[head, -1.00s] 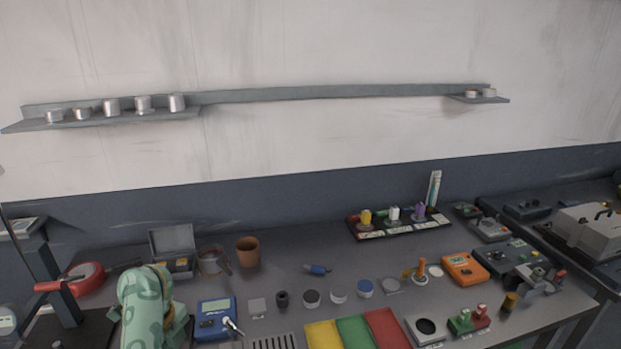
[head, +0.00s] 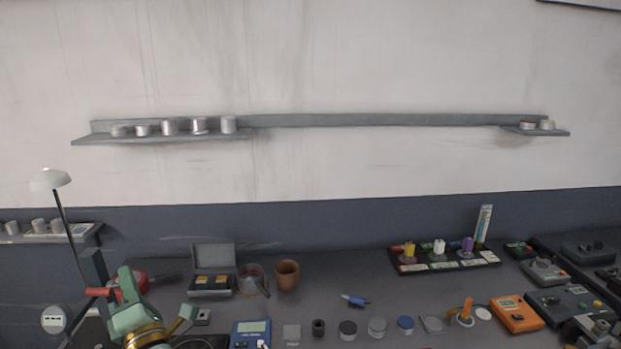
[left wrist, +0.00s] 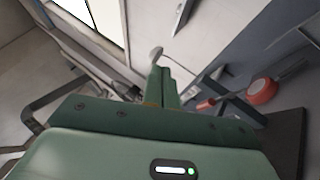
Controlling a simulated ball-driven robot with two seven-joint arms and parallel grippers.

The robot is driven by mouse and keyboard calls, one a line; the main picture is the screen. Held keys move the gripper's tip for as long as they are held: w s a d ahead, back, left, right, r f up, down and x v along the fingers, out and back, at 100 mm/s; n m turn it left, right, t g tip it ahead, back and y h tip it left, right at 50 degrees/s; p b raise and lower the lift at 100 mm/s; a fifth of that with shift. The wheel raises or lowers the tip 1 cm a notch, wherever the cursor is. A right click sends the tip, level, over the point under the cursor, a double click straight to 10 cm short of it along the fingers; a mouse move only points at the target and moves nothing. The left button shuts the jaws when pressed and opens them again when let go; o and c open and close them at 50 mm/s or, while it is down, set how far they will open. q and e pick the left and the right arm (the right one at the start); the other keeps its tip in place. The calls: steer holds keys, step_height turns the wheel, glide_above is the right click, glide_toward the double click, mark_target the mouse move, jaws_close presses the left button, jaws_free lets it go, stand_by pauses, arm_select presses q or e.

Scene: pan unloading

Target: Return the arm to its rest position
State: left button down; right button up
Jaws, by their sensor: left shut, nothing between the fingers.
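My left arm shows in green at the lower left of the head view, with a gold ring at its joint. My left gripper (head: 127,285) is above the left end of the workbench, in front of a red round object (head: 132,286). In the left wrist view my left gripper (left wrist: 162,82) has its green fingers together, with nothing held. They point toward the white lamp head (left wrist: 155,53); the red round object (left wrist: 262,91) lies to their right. My right gripper is in neither view.
The lamp (head: 50,180) stands at the left. An open grey box (head: 212,270), a brown pot (head: 287,275) and a blue meter (head: 251,333) are to the gripper's right. Several small lidded containers line the front.

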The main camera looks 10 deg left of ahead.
arm_select(q)
steer(key=d+f+m+t+h, duration=0.1)
steer(key=d+m+t+h, duration=0.6)
steer(key=d+m+h, duration=0.95)
steer(key=s+d+f+m+g+h, duration=0.3)
steer(key=f+m+g, duration=0.45)
steer(key=m, duration=0.65)
steer(key=s+a+f+m+g+y, duration=0.35)
steer(key=s+f, duration=0.25)
steer(key=s, duration=0.2)
steer(key=s+a+f+m+g+y, duration=0.3)
steer(key=s+a+f+g+y, duration=0.15)
steer(key=s, duration=0.35)
steer(key=s+d+f+g+h+b, duration=0.2)
steer(key=s+f, duration=0.1)
steer(key=f, duration=1.3)
steer(key=s+d+f+g+h+b, duration=0.1)
steer(key=s+f+h+b, duration=0.15)
steer(key=f, duration=1.35)
steer(key=s+f+n+g+b, duration=0.3)
steer(key=s+f+b, duration=0.1)
steer(key=s+f, duration=1.5)
steer(key=shift+s+h, duration=0.25)
steer(key=shift+h, duration=0.05)
